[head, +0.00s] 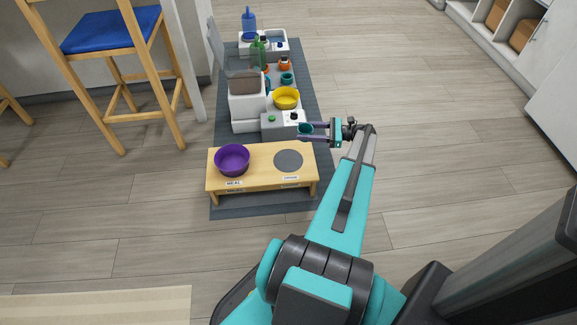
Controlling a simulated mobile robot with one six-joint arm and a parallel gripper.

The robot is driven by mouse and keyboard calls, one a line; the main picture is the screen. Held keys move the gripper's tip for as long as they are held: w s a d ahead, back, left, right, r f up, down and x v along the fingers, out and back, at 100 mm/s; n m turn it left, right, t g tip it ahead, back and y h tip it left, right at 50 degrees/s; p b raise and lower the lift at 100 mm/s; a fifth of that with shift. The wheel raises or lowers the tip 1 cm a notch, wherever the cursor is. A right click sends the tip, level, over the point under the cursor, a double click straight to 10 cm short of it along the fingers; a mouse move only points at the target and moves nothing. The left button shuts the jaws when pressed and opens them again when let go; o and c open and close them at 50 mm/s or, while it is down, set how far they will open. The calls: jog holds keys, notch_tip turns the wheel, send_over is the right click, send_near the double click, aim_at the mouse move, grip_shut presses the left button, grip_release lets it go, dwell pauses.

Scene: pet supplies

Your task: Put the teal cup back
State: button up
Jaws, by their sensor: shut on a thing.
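A small teal cup (305,128) is between the fingers of my gripper (308,131), which is shut on it. The gripper reaches in from the right and is just right of a grey-white unit (278,130) with a small green part on top. In the picture it is above the right end of a low wooden stand (262,172). Part of the cup is hidden by the fingers, and its height above the things below is hard to tell. Another small teal item (287,78) sits farther back, near an orange one (284,63).
The stand holds a purple bowl (232,157) over a "MEAL" label and a grey disc (288,160). A yellow bowl (286,96), a white bin (247,105) and a green bottle (258,54) stand behind. Everything is on a dark mat (265,207). Floor to the right is clear.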

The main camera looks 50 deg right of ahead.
jog(key=s+d+f+b, duration=0.2)
jog(key=s+d+f, duration=0.3)
jog(key=s+f, duration=0.2)
jog(key=shift+d+f+b, duration=0.35)
jog(key=shift+f+b, duration=0.05)
jog(key=shift+f, duration=0.1)
jog(key=b+x, duration=0.1)
jog(key=x, duration=0.4)
jog(key=s+a+b+x, duration=0.1)
jog(key=b+x, duration=0.1)
jog(key=x, duration=0.3)
jog(key=a+b+x, duration=0.1)
jog(key=b+x, duration=0.1)
jog(key=x, duration=0.3)
jog(key=shift+s+f, duration=0.35)
jog(key=shift+w+a+b, duration=0.3)
jog(key=shift+w, duration=0.05)
jog(key=shift+r, duration=0.1)
